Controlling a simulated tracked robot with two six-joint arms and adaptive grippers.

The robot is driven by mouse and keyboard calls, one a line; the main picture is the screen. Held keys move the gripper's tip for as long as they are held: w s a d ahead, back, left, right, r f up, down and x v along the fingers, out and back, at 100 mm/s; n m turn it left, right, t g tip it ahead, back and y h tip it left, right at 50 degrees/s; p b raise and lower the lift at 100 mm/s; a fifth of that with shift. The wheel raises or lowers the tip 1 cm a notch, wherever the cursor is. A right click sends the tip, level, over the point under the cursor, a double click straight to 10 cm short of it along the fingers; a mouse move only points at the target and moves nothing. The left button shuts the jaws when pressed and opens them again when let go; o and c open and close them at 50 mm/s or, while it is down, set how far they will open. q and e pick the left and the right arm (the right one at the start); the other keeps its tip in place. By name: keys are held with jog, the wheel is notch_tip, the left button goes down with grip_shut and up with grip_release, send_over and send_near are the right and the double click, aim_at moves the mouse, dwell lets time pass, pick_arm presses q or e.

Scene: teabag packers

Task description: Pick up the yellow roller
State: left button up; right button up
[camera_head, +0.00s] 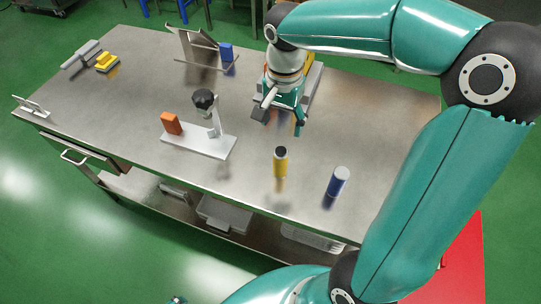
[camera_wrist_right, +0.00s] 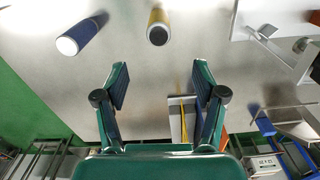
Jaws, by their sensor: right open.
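The yellow roller (camera_head: 280,166) is a short yellow cylinder with a dark top, standing upright on the metal table. In the right wrist view the yellow roller (camera_wrist_right: 158,24) shows near the top middle, ahead of the fingers. My right gripper (camera_head: 282,118) is open over the table, apart from the roller and on its far side. In the wrist view its two fingers (camera_wrist_right: 160,90) are spread with nothing held between them. A small teal and dark piece at the bottom edge of the head view may be my left gripper (camera_head: 178,300); its jaws cannot be made out.
A blue cylinder with a pale top (camera_head: 337,182) stands right of the roller. A white stand (camera_head: 208,146) with an orange block (camera_head: 171,124) is to the left. A grey tray (camera_head: 314,82) lies behind my right gripper. The table's front edge is close to both cylinders.

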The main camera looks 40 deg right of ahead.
aim_at(279, 150)
notch_tip(279, 150, down, 10)
jog(key=shift+a+r, duration=0.15)
jog(key=shift+s+f+p, duration=0.1)
jog(key=shift+f+p, duration=0.3)
jog(key=shift+f, duration=2.75)
jog(key=shift+c, duration=0.4)
